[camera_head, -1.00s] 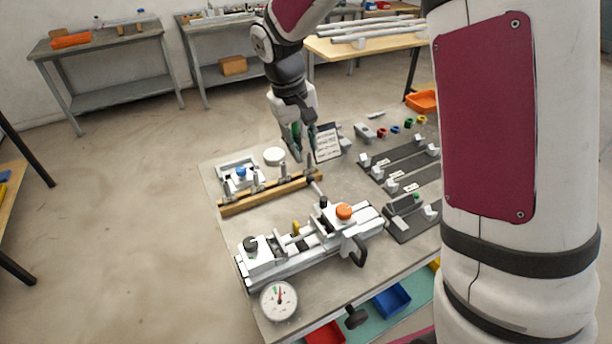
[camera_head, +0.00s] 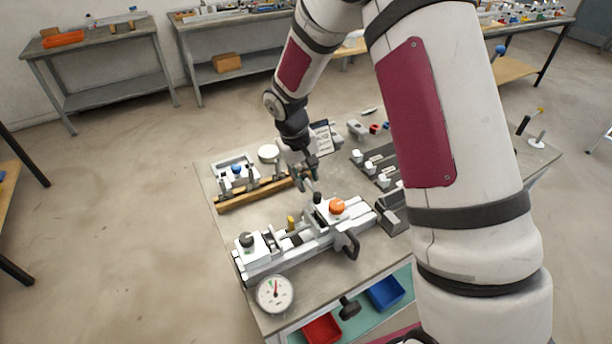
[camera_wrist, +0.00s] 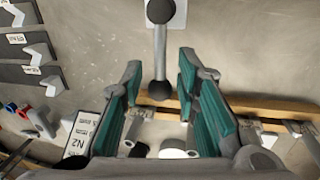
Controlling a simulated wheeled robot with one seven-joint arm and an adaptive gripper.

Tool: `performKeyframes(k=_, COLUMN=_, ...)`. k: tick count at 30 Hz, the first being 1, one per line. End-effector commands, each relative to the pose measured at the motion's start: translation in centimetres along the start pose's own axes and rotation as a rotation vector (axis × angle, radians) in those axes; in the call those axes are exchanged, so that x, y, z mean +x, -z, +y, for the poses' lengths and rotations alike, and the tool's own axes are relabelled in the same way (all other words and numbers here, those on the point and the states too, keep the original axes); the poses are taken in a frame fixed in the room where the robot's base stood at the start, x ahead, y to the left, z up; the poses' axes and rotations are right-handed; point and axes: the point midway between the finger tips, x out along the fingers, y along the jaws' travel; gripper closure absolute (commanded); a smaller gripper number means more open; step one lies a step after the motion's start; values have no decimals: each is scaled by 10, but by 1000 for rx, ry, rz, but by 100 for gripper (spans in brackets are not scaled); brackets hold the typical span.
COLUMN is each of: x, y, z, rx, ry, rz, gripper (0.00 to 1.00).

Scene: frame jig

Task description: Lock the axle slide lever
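The white frame jig (camera_head: 290,245) lies along the front of the table. Its slide lever shows in the wrist view as a grey rod (camera_wrist: 160,52) with a dark ball at the near end. The rod runs to a black knob (camera_wrist: 160,11) on a white block, which the head view also shows as a black knob (camera_head: 318,197) left of an orange knob (camera_head: 337,206). My gripper (camera_wrist: 160,68) is open, its green-padded fingers on either side of the rod and ball with gaps visible. In the head view my gripper (camera_head: 307,182) is just behind the jig; it partly hides the lever.
A wooden rail (camera_head: 238,199) with upright pins lies behind the jig, close to my gripper. A round dial (camera_head: 275,294) sits at the front left corner. Dark fixtures with white blocks (camera_head: 384,181) stand at the right. Bare table lies between rail and jig.

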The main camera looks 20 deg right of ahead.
Motion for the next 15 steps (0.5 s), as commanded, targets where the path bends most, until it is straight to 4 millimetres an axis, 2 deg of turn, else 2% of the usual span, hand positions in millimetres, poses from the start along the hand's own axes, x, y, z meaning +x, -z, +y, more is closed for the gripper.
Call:
performKeyframes(k=2, x=0, y=0, z=0, rx=0, ry=0, rz=0, gripper=71)
performKeyframes(k=3, x=0, y=0, z=0, rx=0, ry=0, rz=0, gripper=76)
performKeyframes(k=6, x=0, y=0, z=0, rx=0, ry=0, rz=0, gripper=98)
performKeyframes(k=15, x=0, y=0, z=0, rx=5, ry=0, rz=-1, gripper=100)
